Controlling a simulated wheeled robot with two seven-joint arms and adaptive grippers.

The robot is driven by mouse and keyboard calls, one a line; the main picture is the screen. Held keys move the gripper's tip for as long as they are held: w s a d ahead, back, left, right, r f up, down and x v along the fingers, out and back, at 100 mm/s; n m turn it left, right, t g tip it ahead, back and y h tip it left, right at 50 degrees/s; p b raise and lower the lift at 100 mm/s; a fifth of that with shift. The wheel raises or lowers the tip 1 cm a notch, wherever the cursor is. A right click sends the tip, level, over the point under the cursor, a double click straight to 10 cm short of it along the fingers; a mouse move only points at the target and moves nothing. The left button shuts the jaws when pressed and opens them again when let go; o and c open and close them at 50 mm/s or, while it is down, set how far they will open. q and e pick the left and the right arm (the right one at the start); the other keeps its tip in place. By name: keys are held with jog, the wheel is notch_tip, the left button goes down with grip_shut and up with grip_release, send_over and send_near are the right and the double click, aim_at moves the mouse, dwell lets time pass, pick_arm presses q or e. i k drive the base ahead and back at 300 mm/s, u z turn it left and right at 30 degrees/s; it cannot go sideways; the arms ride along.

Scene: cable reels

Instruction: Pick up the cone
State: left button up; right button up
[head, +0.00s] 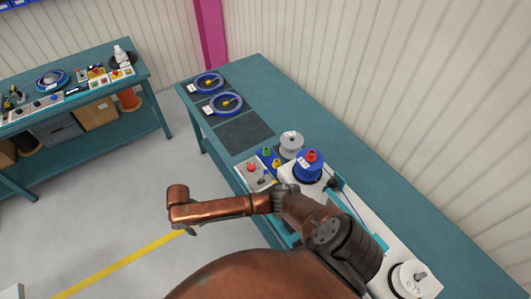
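Small red, green and yellow pieces stand at the near edge of the right workbench. A red cone-like piece (311,155) sits on top of a blue reel (308,168). A green piece (266,151) and a yellow one (276,163) stand left of it, on a blue base. Which of these is the cone is too small to tell. My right arm reaches in from below, in front of the bench. My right gripper (190,231) shows only as a small dark part below the arm's left end, apart from these pieces; its fingers cannot be made out. My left gripper is not in view.
The teal workbench (330,120) holds two blue cable coils on dark mats, a bare dark mat (243,132), a grey-white reel (291,144), a control box (255,175) and a white reel (414,279). A second bench (80,135) stands left. Floor between is clear.

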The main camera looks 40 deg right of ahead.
aim_at(277, 164)
jog(key=z, duration=0.6)
jog(key=i, duration=1.05)
jog(key=z, duration=0.9)
jog(key=i, duration=0.2)
jog(key=z, duration=0.3)
